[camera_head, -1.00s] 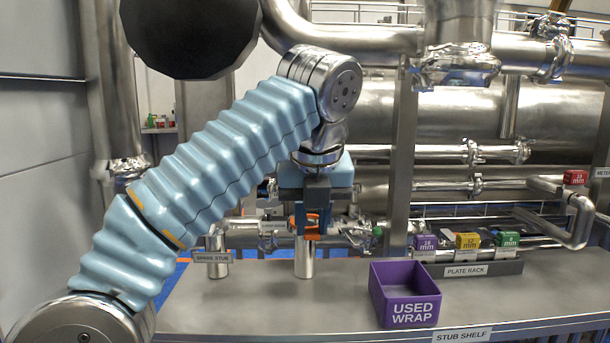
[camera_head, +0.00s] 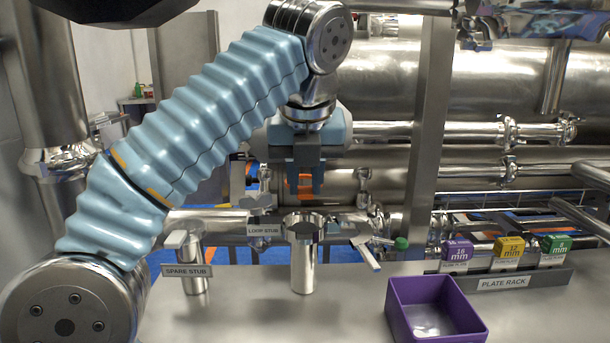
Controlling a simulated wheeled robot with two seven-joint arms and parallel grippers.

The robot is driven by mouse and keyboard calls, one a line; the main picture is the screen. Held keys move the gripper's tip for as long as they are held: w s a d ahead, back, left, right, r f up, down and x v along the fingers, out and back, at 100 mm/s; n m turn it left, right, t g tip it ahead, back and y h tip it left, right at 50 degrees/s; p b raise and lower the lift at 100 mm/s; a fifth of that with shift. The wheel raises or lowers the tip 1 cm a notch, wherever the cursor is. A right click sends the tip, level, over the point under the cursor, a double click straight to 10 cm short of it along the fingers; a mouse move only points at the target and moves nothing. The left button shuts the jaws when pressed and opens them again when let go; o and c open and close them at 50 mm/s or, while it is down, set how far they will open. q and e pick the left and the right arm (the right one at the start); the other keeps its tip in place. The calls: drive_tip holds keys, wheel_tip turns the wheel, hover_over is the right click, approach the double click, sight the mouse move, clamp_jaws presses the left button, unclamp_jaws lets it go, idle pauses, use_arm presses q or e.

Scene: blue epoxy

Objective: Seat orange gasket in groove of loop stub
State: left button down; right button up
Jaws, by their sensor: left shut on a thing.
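The loop stub (camera_head: 303,265) is an upright, shiny metal pipe with an open flanged top, standing on the shelf. Its sign (camera_head: 264,230) reads LOOP STUB. My left gripper (camera_head: 305,186) points down above the stub, with a clear gap between its fingertips and the rim. It is shut on the orange gasket (camera_head: 305,181), of which only a small part shows between and behind the dark blue fingers. The groove in the stub's top cannot be made out. My right gripper is not in view.
A spare stub (camera_head: 194,270) stands to the left. A clamp with a green knob (camera_head: 401,243) lies right of the loop stub. A purple bin (camera_head: 400,312) is at front right, before the plate rack (camera_head: 505,282). Bare shelf lies between stub and bin.

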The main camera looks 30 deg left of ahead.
use_arm(q)
drive_tip(key=shift+f+b, duration=2)
drive_tip(key=shift+f, duration=0.8)
drive_tip(key=shift+p, duration=0.65)
drive_tip(key=shift+f+b, duration=0.6)
drive_tip(key=shift+f, duration=0.4)
drive_tip(key=shift+r+p, duration=0.65)
drive_tip(key=shift+p, duration=0.3)
drive_tip(key=shift+p, duration=0.55)
